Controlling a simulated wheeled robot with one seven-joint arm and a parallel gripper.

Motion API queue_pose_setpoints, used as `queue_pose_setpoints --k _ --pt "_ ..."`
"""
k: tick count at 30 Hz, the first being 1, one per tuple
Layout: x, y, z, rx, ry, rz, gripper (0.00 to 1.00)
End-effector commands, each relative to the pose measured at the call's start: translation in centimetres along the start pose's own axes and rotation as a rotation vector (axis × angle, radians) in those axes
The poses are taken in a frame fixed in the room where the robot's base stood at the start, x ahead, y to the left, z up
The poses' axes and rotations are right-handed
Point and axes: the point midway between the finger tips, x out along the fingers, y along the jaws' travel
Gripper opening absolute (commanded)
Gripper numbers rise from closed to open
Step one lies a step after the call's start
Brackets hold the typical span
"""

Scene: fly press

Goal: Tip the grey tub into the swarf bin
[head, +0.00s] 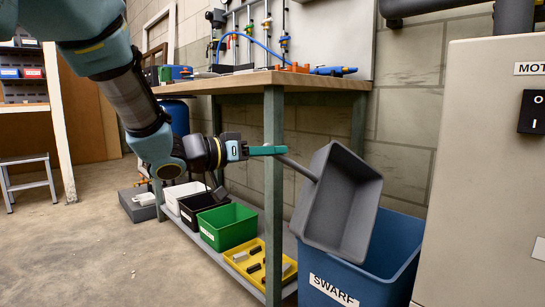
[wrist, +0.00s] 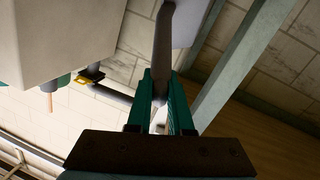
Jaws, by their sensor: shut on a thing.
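The grey tub (head: 340,200) is tilted steeply on its side above the blue swarf bin (head: 350,285), with its open side facing me in the head view. It looks empty in the part I can see. Its handle runs left to my gripper (head: 284,150), whose green fingers are shut on it. The wrist view shows the fingers (wrist: 161,105) on both sides of the handle, with part of the grey tub (wrist: 186,22) beyond. The tub hides part of the bin's opening, so I cannot see what lies inside the bin.
A workbench (head: 260,82) stands behind my gripper, its green leg (head: 273,200) close to the handle. A green bin (head: 228,226) and a yellow tray (head: 245,268) with several small parts sit on its lower shelf. A beige cabinet (head: 485,180) stands close on the right.

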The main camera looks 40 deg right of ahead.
Motion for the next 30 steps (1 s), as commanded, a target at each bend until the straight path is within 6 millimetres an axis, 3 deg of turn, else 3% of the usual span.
queue_pose_setpoints --k 1,18,30 --pt "0.0 0.5 -1.1 -0.061 -0.001 -0.026 0.0" --pt "-0.1 1.4 -4.3 -0.763 -0.096 -0.352 0.0" --pt "-0.1 1.2 -3.9 -0.883 -0.109 -0.407 0.0"
